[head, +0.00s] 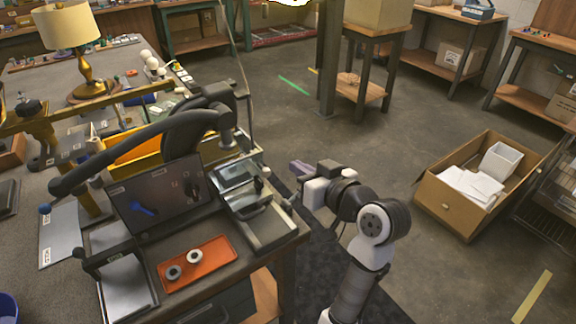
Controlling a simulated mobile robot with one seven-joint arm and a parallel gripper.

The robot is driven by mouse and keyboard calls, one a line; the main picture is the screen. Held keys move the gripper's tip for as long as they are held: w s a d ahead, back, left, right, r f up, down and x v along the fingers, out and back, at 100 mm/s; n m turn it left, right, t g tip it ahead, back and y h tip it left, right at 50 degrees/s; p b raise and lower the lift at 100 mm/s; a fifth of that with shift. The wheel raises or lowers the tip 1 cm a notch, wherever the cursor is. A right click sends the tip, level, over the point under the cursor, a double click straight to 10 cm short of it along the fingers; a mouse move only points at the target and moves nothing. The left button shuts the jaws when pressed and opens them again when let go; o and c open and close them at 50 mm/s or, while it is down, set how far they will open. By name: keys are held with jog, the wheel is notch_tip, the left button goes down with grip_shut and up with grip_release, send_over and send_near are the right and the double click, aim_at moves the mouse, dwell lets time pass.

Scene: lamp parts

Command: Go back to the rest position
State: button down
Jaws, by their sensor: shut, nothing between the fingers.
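My gripper (300,168) is at the right side of the workbench, near the bench's right edge, beside a grey metal tray fixture (270,226). Its fingers point left and are together, with nothing seen between them. My arm rises from the bottom of the view over the floor. A lamp (73,45) with a cream shade and brass base stands upright at the back left of the bench. An orange tray (198,264) at the bench front holds two ring-shaped parts, one white (194,256) and one grey (174,272).
A dark panel (160,196) with a blue tool and a dark curved arm (140,140) stand on the bench left of my gripper. An open cardboard box (450,207) with papers sits on the floor at right. The floor between is clear.

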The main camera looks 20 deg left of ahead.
jog(key=shift+s+d+r, duration=0.1)
jog(key=shift+s+d, duration=0.2)
jog(key=shift+d, duration=0.1)
